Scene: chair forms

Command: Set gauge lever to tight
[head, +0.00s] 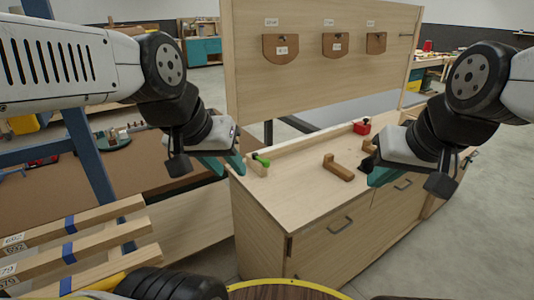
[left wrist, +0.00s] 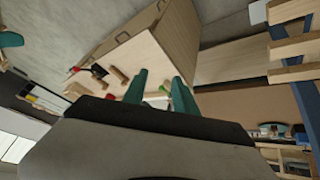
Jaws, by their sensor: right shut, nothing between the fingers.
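Several small fixtures stand on the pale wooden cabinet top; I cannot tell for certain which is the gauge lever. A wooden block with a green knob (head: 260,161) is at the near left corner; the green knob also shows in the left wrist view (left wrist: 164,89). An L-shaped wooden piece (head: 338,168) lies mid-top. A red piece with a dark knob (head: 362,127) is at the back. My left gripper (head: 229,171) is open and empty, just left of the green-knobbed block, its fingers apart in the left wrist view (left wrist: 161,88). My right gripper (head: 383,175) is shut and empty near the L-shaped piece, partly hiding a dark-knobbed wooden piece (head: 369,147).
An upright wooden panel (head: 300,75) with three labelled brown leather flaps stands behind the cabinet top. A brown-topped bench (head: 150,173) and blue post (head: 92,160) are at left, with labelled wooden slats (head: 95,245) in front. The front middle of the cabinet top is clear.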

